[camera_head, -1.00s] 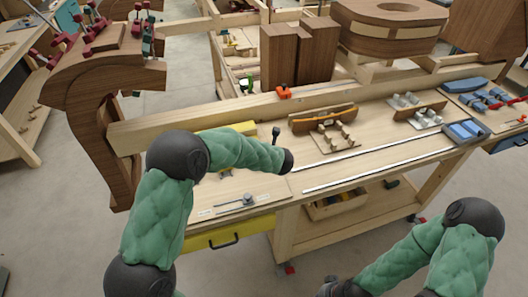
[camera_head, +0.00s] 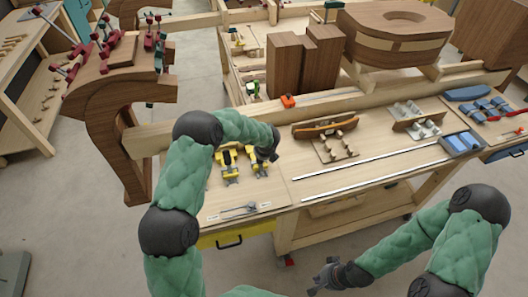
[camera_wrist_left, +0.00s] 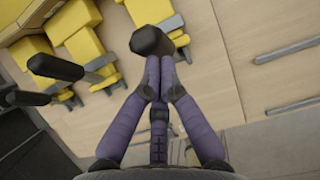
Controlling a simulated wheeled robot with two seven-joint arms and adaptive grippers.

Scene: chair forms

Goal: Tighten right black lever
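Two yellow clamps with black levers stand on the near left of the workbench. The right yellow clamp (camera_head: 260,169) is partly hidden by my left gripper (camera_head: 265,154); the left yellow clamp (camera_head: 229,167) is beside it. In the left wrist view, the right black lever (camera_wrist_left: 152,40) ends at the tips of my left gripper's purple fingers (camera_wrist_left: 159,68). The fingers are drawn close together; whether they touch the lever is unclear. Another black lever (camera_wrist_left: 55,67) lies to the left. My right gripper (camera_head: 322,279) hangs in front of the bench with fingers apart, empty.
The workbench (camera_head: 300,200) carries metal rods (camera_head: 350,173), a wooden plane-like tool (camera_head: 325,127) and a blue tray (camera_head: 462,143). A wooden beam (camera_head: 370,101) runs behind them. A large curved wooden form (camera_head: 120,105) with red clamps stands at the left.

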